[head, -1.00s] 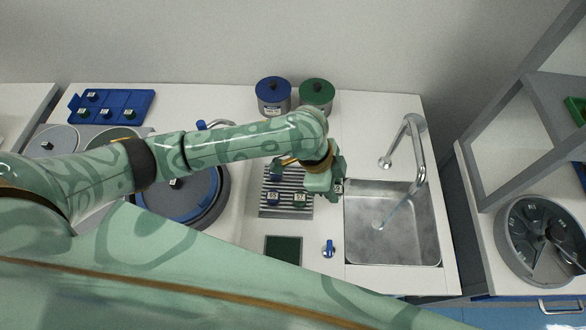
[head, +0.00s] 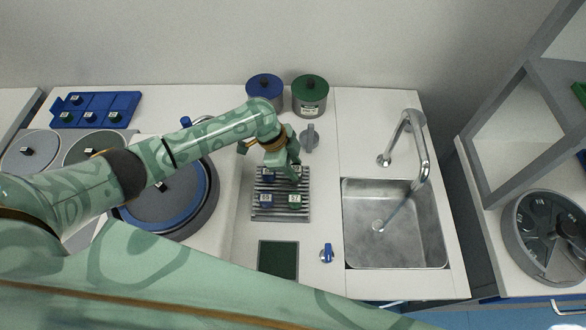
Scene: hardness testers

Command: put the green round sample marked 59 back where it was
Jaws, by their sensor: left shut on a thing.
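My left gripper (head: 290,174) points down over the back right of the grey ribbed rack (head: 281,214). It is shut on a small sample, mostly hidden by the fingers, with only a bit of a pale label showing. I cannot tell whether that sample touches the rack. A green sample marked 57 (head: 294,202) sits at the rack's front right, just in front of the gripper. A blue sample (head: 265,201) sits at its front left, and another dark blue one (head: 267,177) behind that. My right gripper is not in view.
A steel sink (head: 395,225) with a tap (head: 418,145) lies right of the rack. Blue (head: 265,92) and green (head: 310,96) lidded pots stand behind. A round blue-rimmed machine (head: 165,205) is left. A dark green pad (head: 278,258) and blue-handled knob (head: 327,253) are in front.

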